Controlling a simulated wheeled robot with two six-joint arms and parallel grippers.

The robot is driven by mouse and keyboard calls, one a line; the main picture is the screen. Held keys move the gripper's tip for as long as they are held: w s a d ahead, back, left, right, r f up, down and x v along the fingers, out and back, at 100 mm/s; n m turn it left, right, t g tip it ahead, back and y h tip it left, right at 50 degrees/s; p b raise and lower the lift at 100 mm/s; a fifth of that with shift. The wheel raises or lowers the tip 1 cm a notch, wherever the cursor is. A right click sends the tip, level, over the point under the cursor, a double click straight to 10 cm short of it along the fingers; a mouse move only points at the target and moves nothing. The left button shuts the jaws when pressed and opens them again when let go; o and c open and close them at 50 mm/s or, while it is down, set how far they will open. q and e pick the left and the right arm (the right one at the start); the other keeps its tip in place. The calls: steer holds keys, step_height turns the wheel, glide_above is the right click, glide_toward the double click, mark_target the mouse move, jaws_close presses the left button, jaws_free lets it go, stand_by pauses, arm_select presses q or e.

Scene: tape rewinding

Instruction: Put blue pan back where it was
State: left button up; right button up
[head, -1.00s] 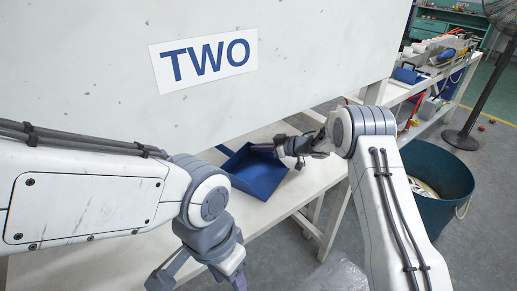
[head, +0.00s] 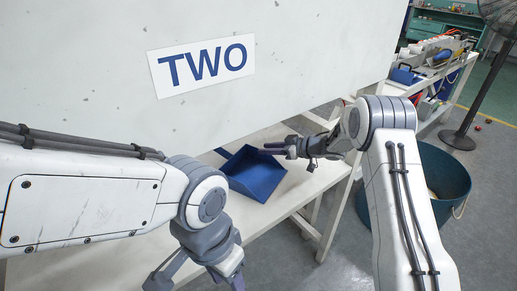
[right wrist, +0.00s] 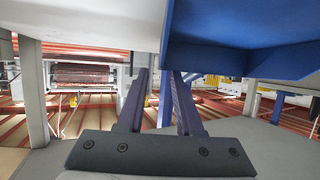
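The blue pan (head: 254,176) lies on the white table under the TWO panel in the head view. Its open side faces the front edge. In the right wrist view the blue pan (right wrist: 245,45) fills the upper right, above and beside the fingers. My right gripper (head: 272,147) is at the pan's far right corner in the head view. Whether a finger touches the pan is unclear. My left gripper (head: 195,282) is low at the front, with its fingers spread and partly cut off.
A white panel marked TWO (head: 203,65) rises behind the pan. A dark teal bin (head: 445,185) stands on the floor at right. A fan stand (head: 460,139) and a cluttered bench (head: 440,60) are behind it. Bare tabletop (head: 310,180) lies right of the pan.

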steer(key=v, duration=0.7)
